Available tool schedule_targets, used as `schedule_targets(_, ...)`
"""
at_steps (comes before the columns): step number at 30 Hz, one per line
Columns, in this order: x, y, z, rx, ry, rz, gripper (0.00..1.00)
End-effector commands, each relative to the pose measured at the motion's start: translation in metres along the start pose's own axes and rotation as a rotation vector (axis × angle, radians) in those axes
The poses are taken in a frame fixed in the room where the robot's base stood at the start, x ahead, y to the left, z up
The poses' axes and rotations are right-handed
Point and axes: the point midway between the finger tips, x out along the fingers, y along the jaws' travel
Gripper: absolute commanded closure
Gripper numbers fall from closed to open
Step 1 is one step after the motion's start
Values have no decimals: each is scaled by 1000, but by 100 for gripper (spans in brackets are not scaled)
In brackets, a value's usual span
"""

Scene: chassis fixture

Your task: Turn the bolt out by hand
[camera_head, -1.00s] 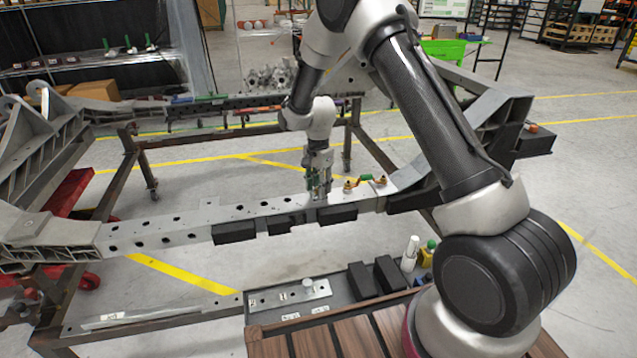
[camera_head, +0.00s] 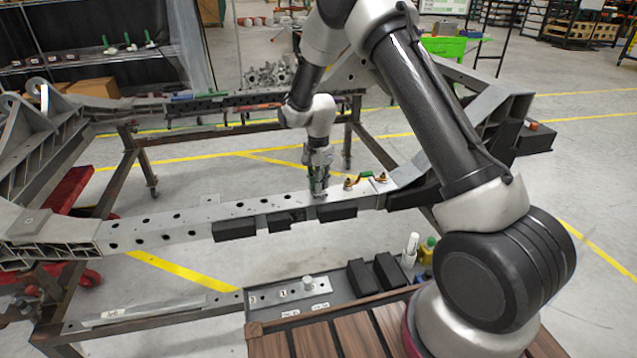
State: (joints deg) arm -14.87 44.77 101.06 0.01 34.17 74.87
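My gripper (camera_head: 319,188) points straight down onto the top face of the grey chassis rail (camera_head: 160,230), just left of a small brass fitting with a green part (camera_head: 364,180). Its fingertips are at or very near the rail surface. The bolt cannot be made out; the fingers hide the spot beneath them. The fingers look close together, but I cannot tell whether they are shut on anything. A row of dark holes runs along the rail to the left of my gripper.
Black blocks (camera_head: 337,212) sit along the rail's near side. Below is a tray holding a metal plate (camera_head: 290,293) with a pale round peg, black blocks (camera_head: 391,270) and a white bottle (camera_head: 411,250). A second rail (camera_head: 225,106) runs behind. The floor between the rails is open.

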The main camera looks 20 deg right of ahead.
Motion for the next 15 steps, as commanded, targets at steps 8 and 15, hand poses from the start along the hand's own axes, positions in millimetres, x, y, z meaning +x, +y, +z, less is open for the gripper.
schedule_targets(8,-1,0,0,-171,0,0,100)
schedule_targets(15,-2,0,0,-642,0,0,100)
